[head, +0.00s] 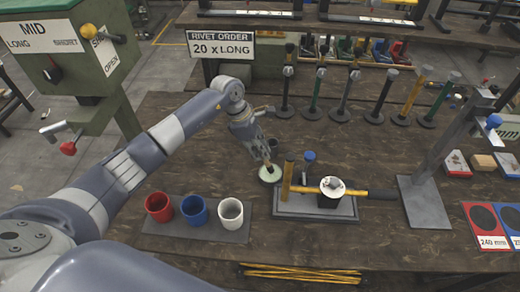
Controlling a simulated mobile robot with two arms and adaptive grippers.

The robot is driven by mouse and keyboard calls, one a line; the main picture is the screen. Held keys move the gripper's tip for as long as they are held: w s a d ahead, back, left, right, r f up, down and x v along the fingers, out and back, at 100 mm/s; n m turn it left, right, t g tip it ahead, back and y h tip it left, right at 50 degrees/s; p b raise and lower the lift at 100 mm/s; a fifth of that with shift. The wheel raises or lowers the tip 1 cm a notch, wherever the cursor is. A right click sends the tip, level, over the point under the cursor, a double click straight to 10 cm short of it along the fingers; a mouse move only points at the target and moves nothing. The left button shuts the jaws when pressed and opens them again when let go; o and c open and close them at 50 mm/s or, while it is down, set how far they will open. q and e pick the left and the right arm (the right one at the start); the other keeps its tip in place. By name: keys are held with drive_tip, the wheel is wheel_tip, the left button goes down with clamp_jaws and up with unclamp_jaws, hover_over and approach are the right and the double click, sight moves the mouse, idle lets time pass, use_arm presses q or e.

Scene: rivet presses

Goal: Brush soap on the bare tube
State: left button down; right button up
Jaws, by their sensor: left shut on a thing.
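My left gripper (262,152) reaches in from the left and is shut on a slim brush (267,165), mostly hidden by the fingers. The brush points down at a round dish of pale green soap (269,174); I cannot tell whether its tip touches the soap. Several tubes stand upright on round black bases at the back, among them a grey tube (347,95), a black tube (383,92), a yellow tube (415,90) and a green tube (442,98). I cannot tell which tube is the bare one. My right gripper is out of view.
Red (159,208), blue (195,210) and white (230,213) cups stand on a grey mat at the front. A grey plate (315,210) carries a yellow bar (370,193) and a white-topped part (332,187). A grey press stand (425,200) rises at right. A green press (75,60) stands left.

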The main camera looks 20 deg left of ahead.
use_arm(q)
drive_tip(key=shift+f+b, duration=0.5)
idle(0.6)
drive_tip(key=shift+s+f+b, duration=0.1)
drive_tip(key=shift+f+b, duration=0.05)
drive_tip(key=shift+b, duration=0.15)
idle(1.5)
drive_tip(key=shift+r+p, duration=0.45)
drive_tip(key=shift+r, duration=0.4)
drive_tip(key=shift+r+p, duration=1.25)
drive_tip(key=shift+r, duration=1.55)
